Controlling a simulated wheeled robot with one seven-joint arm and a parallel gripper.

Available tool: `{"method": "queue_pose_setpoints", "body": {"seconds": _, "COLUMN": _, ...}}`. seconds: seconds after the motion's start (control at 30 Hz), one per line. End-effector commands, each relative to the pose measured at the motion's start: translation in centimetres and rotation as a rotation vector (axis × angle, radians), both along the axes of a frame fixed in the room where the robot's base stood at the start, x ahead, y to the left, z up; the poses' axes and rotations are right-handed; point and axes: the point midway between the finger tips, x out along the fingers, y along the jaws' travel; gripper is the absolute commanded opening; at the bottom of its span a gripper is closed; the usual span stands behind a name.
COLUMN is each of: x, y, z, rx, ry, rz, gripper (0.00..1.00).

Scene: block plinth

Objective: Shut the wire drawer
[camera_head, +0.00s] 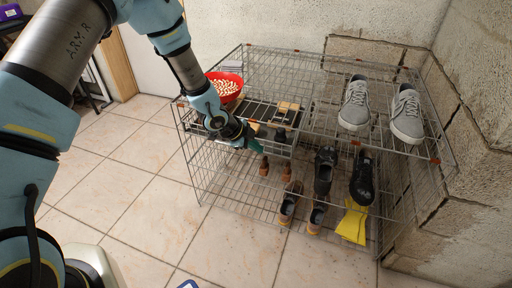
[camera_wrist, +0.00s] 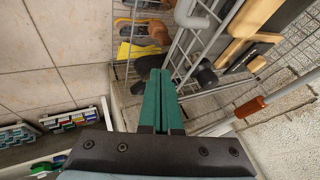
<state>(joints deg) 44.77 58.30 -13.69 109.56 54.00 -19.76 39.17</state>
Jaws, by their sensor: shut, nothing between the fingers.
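The wire drawer (camera_head: 279,152) is in the upper left part of a grey wire rack (camera_head: 330,125) in the head view. It holds wooden and black items. I cannot tell exactly how far out it stands. My gripper (camera_head: 257,147) is at the drawer's front, with its teal fingers pointing down to the right. In the wrist view the fingers (camera_wrist: 161,85) are shut together with nothing between them. Grey bars (camera_wrist: 208,32) pass just beyond the fingertips, and wood-handled items (camera_wrist: 246,40) lie to the right. I cannot tell whether the fingers touch the wire.
A red bowl (camera_head: 226,85) stands on the rack's left. Grey sneakers (camera_head: 355,104) stand on top at right. Dark shoes (camera_head: 363,177), brown shoes (camera_head: 289,203) and a yellow cloth (camera_head: 352,224) are below. A block wall (camera_head: 480,110) bounds the right.

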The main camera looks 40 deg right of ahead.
Motion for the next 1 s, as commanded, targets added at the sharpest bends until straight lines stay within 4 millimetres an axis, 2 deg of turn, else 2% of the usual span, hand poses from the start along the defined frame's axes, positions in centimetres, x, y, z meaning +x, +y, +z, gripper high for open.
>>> {"method": "queue_pose_setpoints", "body": {"seconds": 0.6, "x": 0.9, "y": 5.1, "z": 6.9, "rx": 0.001, "ry": 0.0, "rz": 0.0, "gripper": 0.0}}
{"method": "queue_pose_setpoints", "body": {"seconds": 0.8, "x": 1.0, "y": 6.0, "z": 7.9, "rx": 0.004, "ry": 0.0, "rz": 0.0, "gripper": 0.0}}
{"method": "queue_pose_setpoints", "body": {"seconds": 1.0, "x": 1.1, "y": 6.1, "z": 8.0, "rx": 0.005, "ry": 0.0, "rz": 0.002, "gripper": 0.0}}
